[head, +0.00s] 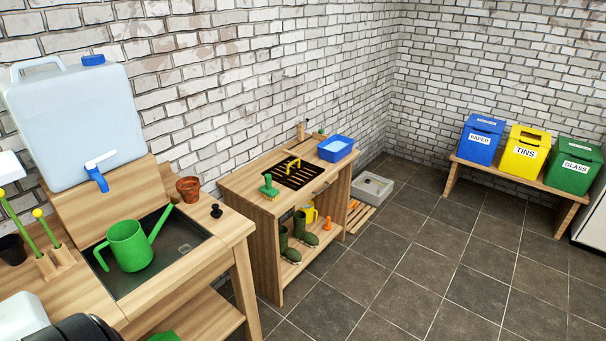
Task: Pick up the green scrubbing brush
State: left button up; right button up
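The green scrubbing brush (268,186) is on the wooden wall unit (239,187) in the middle of the head view. It rests near the top's front-left edge, with a green handle knob upward and bristles downward. Nothing touches it from above. Part of my own body seems to show at the bottom left corner, but neither gripper's fingers are in view.
Near the brush are a dark slatted grate (297,174) with a yellow handle and a blue basin (335,148). A nearer bench holds a green watering can (130,246), a terracotta pot (188,189) and a water canister (75,125). Tiled floor (430,250) at right is clear.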

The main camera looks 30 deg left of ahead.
aim_at(271, 193)
jog(key=i+u, duration=0.35)
jog(key=i, duration=0.2)
jog(key=i+l+u, duration=0.3)
jog(key=i, duration=0.25)
jog(key=i+l+u, duration=0.15)
jog(key=i+u, duration=0.2)
jog(key=i, duration=0.2)
